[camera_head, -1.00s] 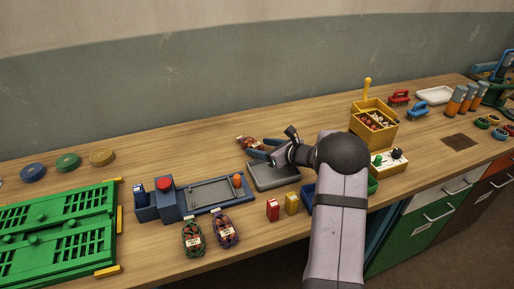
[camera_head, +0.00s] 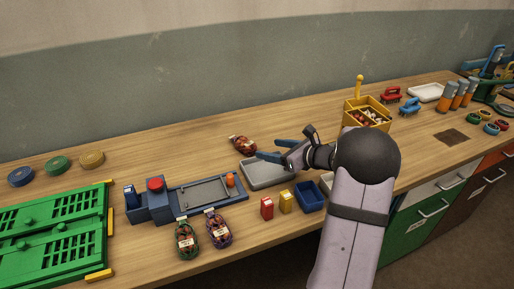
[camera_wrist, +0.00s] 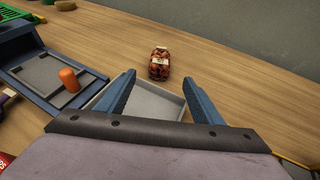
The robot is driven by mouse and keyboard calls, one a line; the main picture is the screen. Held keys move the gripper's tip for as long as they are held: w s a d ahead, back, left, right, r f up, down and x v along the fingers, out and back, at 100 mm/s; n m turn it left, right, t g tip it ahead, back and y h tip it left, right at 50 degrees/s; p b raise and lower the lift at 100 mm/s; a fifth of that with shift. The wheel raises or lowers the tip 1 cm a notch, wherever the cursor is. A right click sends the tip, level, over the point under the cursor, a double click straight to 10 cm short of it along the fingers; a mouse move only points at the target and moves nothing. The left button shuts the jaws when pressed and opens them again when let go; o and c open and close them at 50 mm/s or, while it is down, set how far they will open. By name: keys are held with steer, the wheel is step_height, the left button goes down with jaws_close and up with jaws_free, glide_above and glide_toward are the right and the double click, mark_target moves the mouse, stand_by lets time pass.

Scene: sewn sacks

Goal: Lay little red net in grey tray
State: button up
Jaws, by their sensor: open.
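The little red net (camera_head: 242,145), a small sack with a pale label, lies on the bare wood just behind the grey tray (camera_head: 262,182). In the wrist view the net (camera_wrist: 159,64) lies ahead of the fingertips. My gripper (camera_head: 270,148) is open and empty, its blue fingers above the tray and pointing toward the net, apart from it. In the wrist view the tray (camera_wrist: 157,103) shows between and below the fingers, partly hidden by them and the gripper body. The visible part of the tray is empty.
A blue fixture (camera_head: 205,190) with an orange piece stands left of the tray. Green (camera_head: 187,240) and purple (camera_head: 218,231) nets lie in front of it. Red (camera_head: 267,208) and yellow (camera_head: 286,202) boxes and a blue bin (camera_head: 310,196) stand in front of the tray. The wood behind the net is clear.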

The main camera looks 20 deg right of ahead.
mark_target(252, 147)
steer(key=b+x, duration=0.1)
steer(key=x, duration=0.2)
steer(key=b+x, duration=0.1)
steer(key=x, duration=0.3)
steer(key=shift+s+a+f, duration=0.15)
steer(key=shift+a+f, duration=0.05)
steer(key=shift+f, duration=0.2)
steer(key=shift+r, duration=0.15)
steer(key=shift+x, duration=1)
steer(key=shift+w+p, duration=0.35)
steer(key=shift+p+x, duration=0.75)
steer(key=shift+x, duration=1.5)
steer(key=shift+d, duration=0.1)
steer(key=c, duration=1.2)
steer(key=shift+c, duration=0.5)
